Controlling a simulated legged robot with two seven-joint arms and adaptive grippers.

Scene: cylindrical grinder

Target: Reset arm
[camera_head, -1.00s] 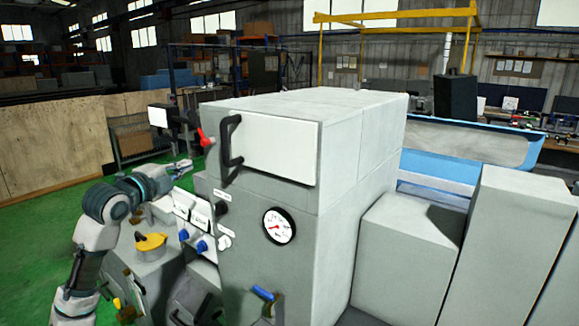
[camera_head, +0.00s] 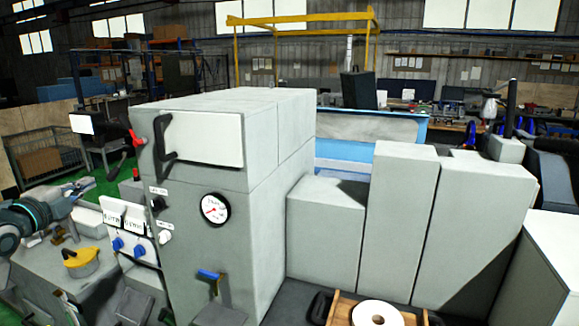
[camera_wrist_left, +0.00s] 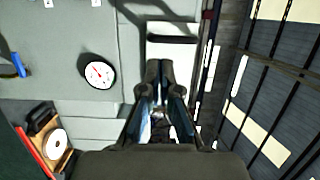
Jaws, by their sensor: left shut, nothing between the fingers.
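My left arm comes in from the left edge in the camera_head view. Its gripper (camera_head: 82,186) is shut and empty, left of the grinder's grey cabinet (camera_head: 200,250) and above the control panel. In the left wrist view the closed fingers (camera_wrist_left: 160,75) point toward the white door panel (camera_wrist_left: 172,48) with nothing between them. The right gripper and arm are not in view.
The grinder has a black handle (camera_head: 163,140), a red lever (camera_head: 137,139), a round gauge (camera_head: 215,208) and a blue handle (camera_head: 209,275). A yellow-topped part (camera_head: 84,259) sits below my left arm. A wooden tray (camera_head: 343,309) holding a white disc (camera_head: 377,314) is at the bottom.

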